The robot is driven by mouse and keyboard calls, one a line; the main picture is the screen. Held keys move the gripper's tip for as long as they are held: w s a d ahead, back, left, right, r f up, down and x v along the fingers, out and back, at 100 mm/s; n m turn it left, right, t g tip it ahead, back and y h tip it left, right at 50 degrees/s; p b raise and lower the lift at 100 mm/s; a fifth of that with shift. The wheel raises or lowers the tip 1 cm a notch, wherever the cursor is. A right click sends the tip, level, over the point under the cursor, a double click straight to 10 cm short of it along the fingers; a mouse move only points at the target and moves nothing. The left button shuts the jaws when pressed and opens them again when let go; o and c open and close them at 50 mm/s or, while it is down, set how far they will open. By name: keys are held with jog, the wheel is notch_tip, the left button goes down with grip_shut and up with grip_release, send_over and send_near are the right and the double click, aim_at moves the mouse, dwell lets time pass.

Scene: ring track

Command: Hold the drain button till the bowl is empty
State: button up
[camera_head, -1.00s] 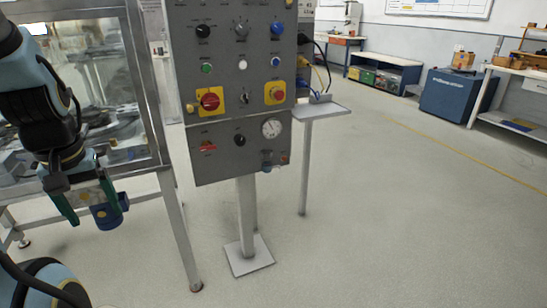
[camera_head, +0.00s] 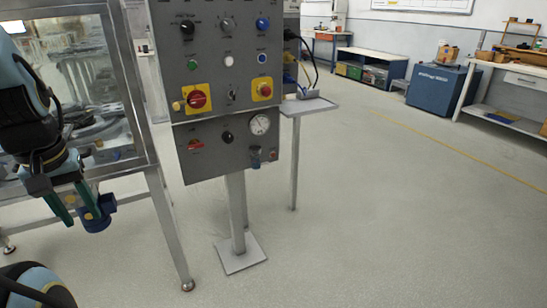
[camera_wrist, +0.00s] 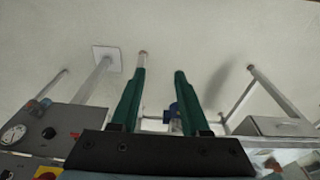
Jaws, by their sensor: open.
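The grey control panel (camera_head: 230,75) stands on a post near the middle of the head view. Low on it is a round gauge (camera_head: 260,124). A small dark bluish bowl (camera_head: 256,156) hangs just below the gauge, with a small reddish part (camera_head: 273,155) beside it. The bowl's level and its drain button are too small to make out. In the wrist view the gauge (camera_wrist: 14,133) and bowl (camera_wrist: 38,106) are at the lower left. My gripper (camera_head: 82,213), with green fingers, is open and empty, left of the panel and apart from it; it also shows in the wrist view (camera_wrist: 162,66).
A metal-framed glazed machine (camera_head: 85,95) stands left, behind my gripper. A blue motor-like part (camera_head: 97,214) shows by the fingers. A small shelf on a post (camera_head: 308,105) is right of the panel. The floor in front and to the right is clear.

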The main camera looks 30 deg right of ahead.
grip_shut()
dwell(1.2)
